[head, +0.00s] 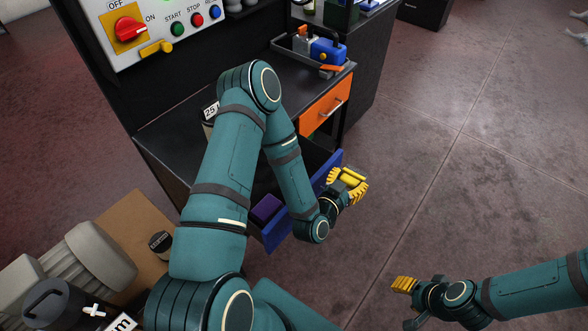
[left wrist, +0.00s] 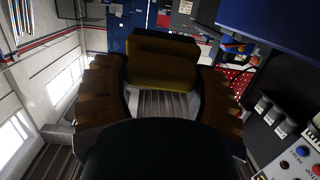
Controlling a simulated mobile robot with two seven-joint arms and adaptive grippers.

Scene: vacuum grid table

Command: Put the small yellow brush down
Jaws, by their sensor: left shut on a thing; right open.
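My left gripper (head: 347,186) is shut on the small yellow brush (head: 353,175) and holds it in the air, just right of the open blue drawer. The brush and the gripper's fingers are both yellow, so their outlines blend in the head view. In the left wrist view the brush (left wrist: 162,66) shows as a dark yellow block between the two fingers (left wrist: 160,95). Its bristles cannot be made out. My right gripper (head: 405,286) is at the lower right over bare floor, open, and nothing shows in it.
The blue drawer (head: 284,229) stands open under the black worktop (head: 180,127), with a purple object (head: 266,208) in it. An orange drawer (head: 325,106) is beside it. A grey tray (head: 284,46) holds a blue item (head: 328,51). The front worktop is mostly clear.

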